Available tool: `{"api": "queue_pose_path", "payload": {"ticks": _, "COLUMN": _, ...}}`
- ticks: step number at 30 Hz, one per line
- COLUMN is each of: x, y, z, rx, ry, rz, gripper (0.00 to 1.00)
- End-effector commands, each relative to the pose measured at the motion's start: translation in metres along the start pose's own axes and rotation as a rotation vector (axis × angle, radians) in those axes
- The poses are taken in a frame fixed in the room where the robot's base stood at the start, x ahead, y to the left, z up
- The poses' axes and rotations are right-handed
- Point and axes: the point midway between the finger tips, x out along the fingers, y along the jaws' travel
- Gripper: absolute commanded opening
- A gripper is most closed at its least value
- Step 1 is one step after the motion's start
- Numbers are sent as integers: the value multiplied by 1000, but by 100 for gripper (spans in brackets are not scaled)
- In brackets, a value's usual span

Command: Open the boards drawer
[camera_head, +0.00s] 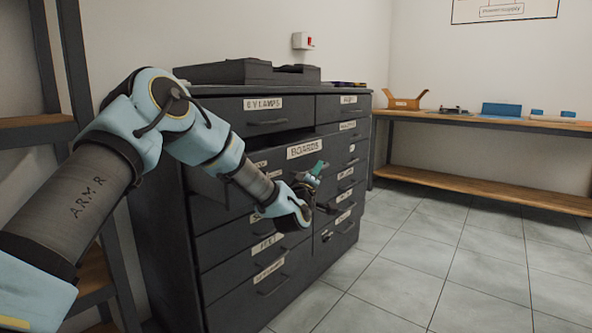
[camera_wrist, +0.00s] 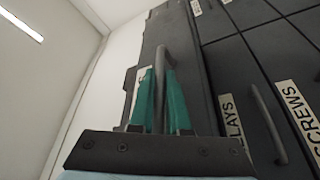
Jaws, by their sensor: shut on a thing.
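The boards drawer (camera_head: 304,149), dark grey with a white BOARDS label, stands partly out of the cabinet (camera_head: 230,91), with a dark gap above its front. My gripper (camera_head: 319,168) is at the front of this drawer, just below and right of the label. In the wrist view its teal fingers (camera_wrist: 160,98) are closed around a dark bar handle (camera_wrist: 162,58). The handle in the head view is hidden by my gripper and arm. The drawer's contents do not show.
Other labelled drawers, such as the screws drawer (camera_wrist: 292,105), surround it and look shut. Dark flat cases (camera_head: 250,71) lie on the cabinet top. A wooden bench (camera_head: 470,119) stands at the right. The tiled floor (camera_head: 440,265) in front is clear.

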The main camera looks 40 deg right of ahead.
Motion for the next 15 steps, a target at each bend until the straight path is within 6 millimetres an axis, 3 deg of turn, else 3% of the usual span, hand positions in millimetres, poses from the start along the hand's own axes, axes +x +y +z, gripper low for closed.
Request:
{"api": "queue_pose_path", "payload": {"ticks": 1, "x": -6, "y": 6, "z": 13, "rx": 0, "ry": -5, "rz": 1, "gripper": 0}}
{"api": "queue_pose_path", "payload": {"ticks": 6, "x": -18, "y": 26, "z": 41, "rx": -1, "ry": -4, "rz": 0, "gripper": 0}}
{"api": "queue_pose_path", "payload": {"ticks": 15, "x": -29, "y": 46, "z": 68, "rx": 1, "ry": -1, "rz": -1, "gripper": 0}}
